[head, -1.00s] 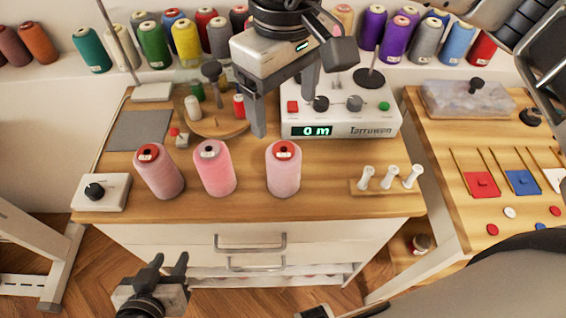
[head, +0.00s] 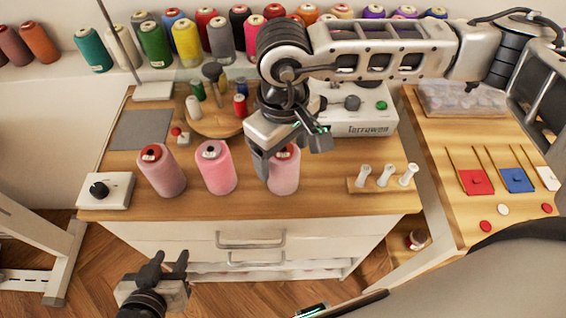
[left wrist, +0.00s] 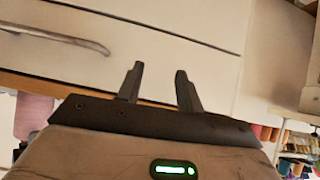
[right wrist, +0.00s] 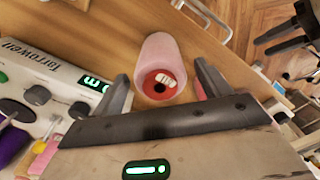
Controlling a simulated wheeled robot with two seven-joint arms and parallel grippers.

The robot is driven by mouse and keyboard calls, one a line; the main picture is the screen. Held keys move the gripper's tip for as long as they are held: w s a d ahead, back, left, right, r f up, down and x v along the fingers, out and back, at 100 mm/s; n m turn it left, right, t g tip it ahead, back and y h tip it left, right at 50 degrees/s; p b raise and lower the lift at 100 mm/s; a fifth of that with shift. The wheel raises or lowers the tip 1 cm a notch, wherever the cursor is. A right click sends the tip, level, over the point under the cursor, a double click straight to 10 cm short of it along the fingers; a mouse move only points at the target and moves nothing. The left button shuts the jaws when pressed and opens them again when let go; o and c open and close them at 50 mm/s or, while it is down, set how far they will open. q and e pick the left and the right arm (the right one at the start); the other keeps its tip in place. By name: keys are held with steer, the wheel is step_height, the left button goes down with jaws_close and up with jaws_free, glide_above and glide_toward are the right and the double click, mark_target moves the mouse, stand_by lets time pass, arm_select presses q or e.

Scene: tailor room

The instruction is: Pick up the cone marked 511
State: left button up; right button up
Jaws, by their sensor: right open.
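Three pink thread cones stand upright on the wooden tabletop: a left cone (head: 161,172), a middle cone (head: 216,169) and a right cone (head: 284,176). Their tops carry small labels too small to read. My right gripper (head: 291,162) is open above the right cone and partly hides its top. In the right wrist view, that cone (right wrist: 161,52) shows a red top with a white label, lying between the lines of the two open fingers (right wrist: 163,80), with nothing gripped. My left gripper (head: 164,266) is open and empty, low in front of the drawers; its fingers (left wrist: 155,80) are apart.
A round wooden tray (head: 212,122) with small spools stands behind the cones.

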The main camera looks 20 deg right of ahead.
steer(key=c, duration=1.5)
steer(key=shift+r, duration=0.1)
